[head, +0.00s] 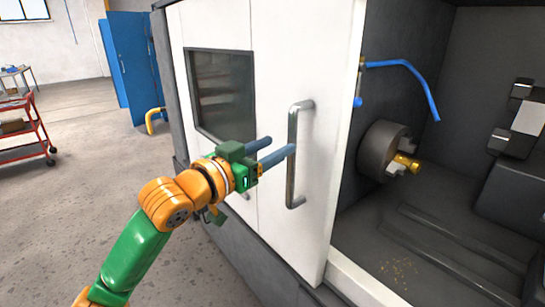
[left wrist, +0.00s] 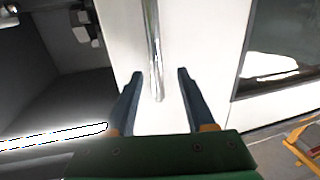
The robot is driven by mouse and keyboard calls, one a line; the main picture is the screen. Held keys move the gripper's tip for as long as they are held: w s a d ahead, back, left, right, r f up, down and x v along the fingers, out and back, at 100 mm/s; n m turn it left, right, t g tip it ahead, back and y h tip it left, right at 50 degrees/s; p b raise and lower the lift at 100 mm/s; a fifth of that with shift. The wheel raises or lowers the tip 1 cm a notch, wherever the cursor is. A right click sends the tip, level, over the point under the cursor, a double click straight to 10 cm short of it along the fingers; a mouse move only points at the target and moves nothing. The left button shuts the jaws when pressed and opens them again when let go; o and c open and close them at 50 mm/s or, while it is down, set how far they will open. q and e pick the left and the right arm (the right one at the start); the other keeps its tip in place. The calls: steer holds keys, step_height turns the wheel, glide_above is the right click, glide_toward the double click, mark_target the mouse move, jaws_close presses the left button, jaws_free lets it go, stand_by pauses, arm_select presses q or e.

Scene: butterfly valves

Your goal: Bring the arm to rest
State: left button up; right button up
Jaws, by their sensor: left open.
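My left arm, green and orange, comes in from the lower left in the head view. My left gripper (head: 280,149) is open, its two blue-grey fingers apart, in front of the white sliding door (head: 277,75) of a machine. The vertical metal door handle (head: 294,165) is just beyond the fingertips. In the left wrist view, the gripper (left wrist: 155,75) has the handle (left wrist: 154,45) between its two fingers in the picture, with nothing gripped. I cannot tell how far the fingertips are from the handle. My right gripper is not in view.
The machine's interior stands open on the right, with a chuck (head: 383,150) holding a brass-coloured part (head: 406,162) and a blue hose (head: 410,75). A red cart (head: 25,130) and a blue cabinet (head: 133,65) stand at the left. The floor (head: 75,200) between is clear.

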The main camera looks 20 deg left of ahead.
arm_select(q)
steer(key=shift+s+a, duration=0.25)
steer(key=shift+s, duration=0.3)
steer(key=s+f+n+g+y, duration=0.1)
steer(key=s+f+g+y, duration=0.2)
steer(key=f, duration=1.1)
steer(key=s+f+g+y, duration=0.1)
steer(key=s+f+g, duration=0.3)
steer(key=f, duration=0.9)
steer(key=s+a+f+n+g+y, duration=0.1)
steer(key=s+a+f+g+y, duration=0.15)
steer(key=s+f, duration=0.6)
steer(key=s+a+f+n+g+y, duration=0.1)
steer(key=s+f+g, duration=0.3)
steer(key=s, duration=0.7)
step_height(320, 180, down, 17)
steer(key=s, duration=0.3)
steer(key=s+a+f+g, duration=0.2)
steer(key=s+f, duration=0.9)
steer(key=s, duration=0.1)
steer(key=shift+a+f+m, duration=0.15)
steer(key=shift+a+m, duration=0.05)
steer(key=shift+m, duration=0.1)
